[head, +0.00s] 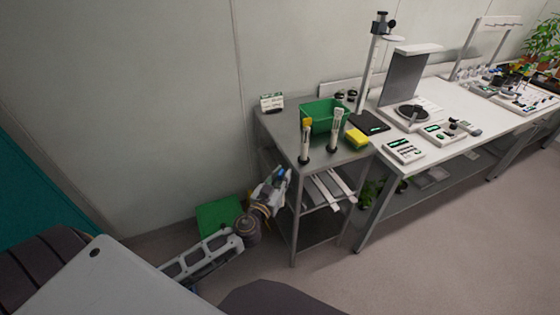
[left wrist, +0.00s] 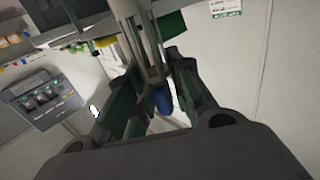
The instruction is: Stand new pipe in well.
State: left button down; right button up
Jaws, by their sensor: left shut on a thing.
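My left gripper (head: 283,176) is low beside the left side of the steel cart, below its top. It is shut on a slim thing, mostly hidden by the fingers; a blue part (left wrist: 164,101) shows between them in the left wrist view. I cannot tell for sure that this is the new pipe. Two pale upright tubes stand in dark bases near the cart's front edge: one with a yellow top (head: 306,138) and one with a whitish top (head: 335,130). I cannot tell which thing is the well. My right gripper is not in view.
The steel cart (head: 272,125) also bears a green bin (head: 316,111), a yellow block (head: 356,137) and a small labelled box (head: 271,102). Long white pieces (head: 325,190) lie on its lower shelf. A white bench (head: 440,160) with instruments adjoins at right. The floor in front is clear.

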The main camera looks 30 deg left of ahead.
pick_arm(q)
jog(key=s+d+f, duration=0.3)
jog(key=s+f, duration=0.2)
jog(key=f, duration=0.1)
jog(key=shift+s+d, duration=0.15)
jog(key=shift+d, duration=0.15)
